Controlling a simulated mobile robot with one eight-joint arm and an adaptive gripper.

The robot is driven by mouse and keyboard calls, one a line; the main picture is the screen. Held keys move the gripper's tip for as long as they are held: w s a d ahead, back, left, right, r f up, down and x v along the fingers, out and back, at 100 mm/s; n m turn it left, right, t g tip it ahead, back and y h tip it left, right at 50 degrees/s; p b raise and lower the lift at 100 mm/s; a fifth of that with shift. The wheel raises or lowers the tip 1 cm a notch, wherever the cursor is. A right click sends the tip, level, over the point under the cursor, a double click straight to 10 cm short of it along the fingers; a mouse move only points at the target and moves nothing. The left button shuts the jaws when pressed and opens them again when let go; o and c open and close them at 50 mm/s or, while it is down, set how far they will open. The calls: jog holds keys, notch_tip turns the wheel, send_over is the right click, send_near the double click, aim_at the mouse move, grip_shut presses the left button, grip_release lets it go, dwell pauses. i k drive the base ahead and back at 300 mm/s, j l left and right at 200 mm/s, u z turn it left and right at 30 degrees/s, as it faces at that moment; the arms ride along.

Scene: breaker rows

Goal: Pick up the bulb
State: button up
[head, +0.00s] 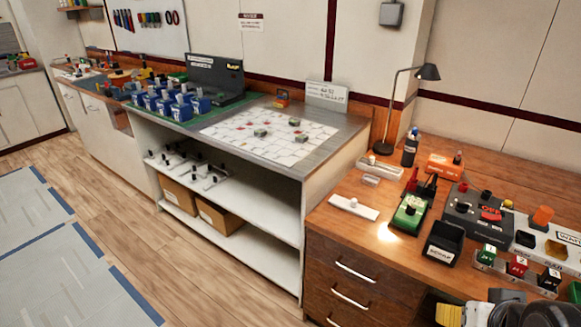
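I cannot pick out the bulb for sure at this size. A small pale rounded piece (353,201) sits on a flat white plate at the left of the wooden desk. An orange rounded piece (543,214) stands upright on a grey and white box at the desk's right. Either could be a bulb or a cap. Parts of what looks like my own arm show at the bottom right corner, in front of the desk. My gripper's fingers do not show, so what they hold is hidden.
The wooden desk (340,226) carries a black lamp (427,73), a green-topped device (409,213), a black bin (443,243) and a dark box with a red part (478,213). A workbench (340,148) with blue units (154,99) stands left.

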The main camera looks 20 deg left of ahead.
aim_at(372, 162)
jog(key=u, duration=0.25)
jog(key=i+j+u, duration=0.1)
jog(key=i+u, duration=0.15)
jog(key=i, duration=1.1)
